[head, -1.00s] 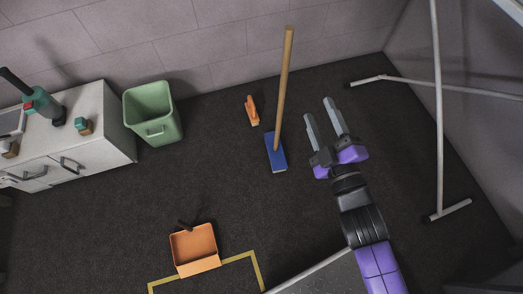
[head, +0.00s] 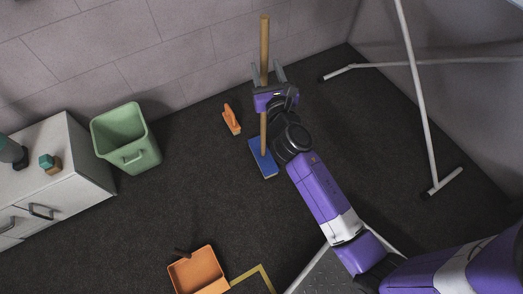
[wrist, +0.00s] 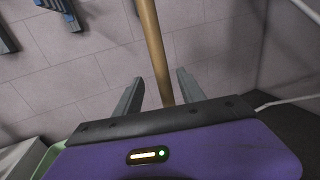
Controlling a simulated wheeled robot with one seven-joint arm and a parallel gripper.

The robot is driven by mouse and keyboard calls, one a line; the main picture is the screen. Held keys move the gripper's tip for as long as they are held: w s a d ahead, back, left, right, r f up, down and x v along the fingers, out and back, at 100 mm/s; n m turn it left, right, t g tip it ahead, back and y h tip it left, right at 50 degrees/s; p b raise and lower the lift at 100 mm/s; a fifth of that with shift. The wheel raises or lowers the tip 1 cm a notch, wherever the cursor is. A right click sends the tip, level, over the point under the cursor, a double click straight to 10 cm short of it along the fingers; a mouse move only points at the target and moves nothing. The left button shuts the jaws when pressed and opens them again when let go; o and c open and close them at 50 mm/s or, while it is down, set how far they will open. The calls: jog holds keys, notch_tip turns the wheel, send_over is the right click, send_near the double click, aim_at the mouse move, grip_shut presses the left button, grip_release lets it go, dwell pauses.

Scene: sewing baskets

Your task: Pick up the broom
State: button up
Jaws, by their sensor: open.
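The broom stands upright on the dark floor, with a long wooden handle (head: 264,50) and a blue head (head: 263,158). My gripper (head: 267,68) is open at the upper part of the handle, and its purple body hides a stretch of the handle. In the wrist view the broom handle (wrist: 154,45) runs down between the two grey fingers of my gripper (wrist: 156,85). Gaps show on both sides, so the fingers look apart from the handle. I cannot tell exactly how deep the handle sits between them.
An orange hand brush (head: 231,119) lies left of the broom. A green bin (head: 127,138) stands beside a white cabinet (head: 65,165) at left. An orange dustpan (head: 198,270) is in front. White metal poles (head: 416,100) stand at right. The grey wall is close behind the broom.

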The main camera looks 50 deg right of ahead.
jog(key=b+x, duration=0.1)
jog(key=x, duration=0.6)
jog(key=shift+d+r, duration=0.2)
jog(key=shift+d, duration=0.05)
grip_shut()
jog(key=shift+r, duration=0.15)
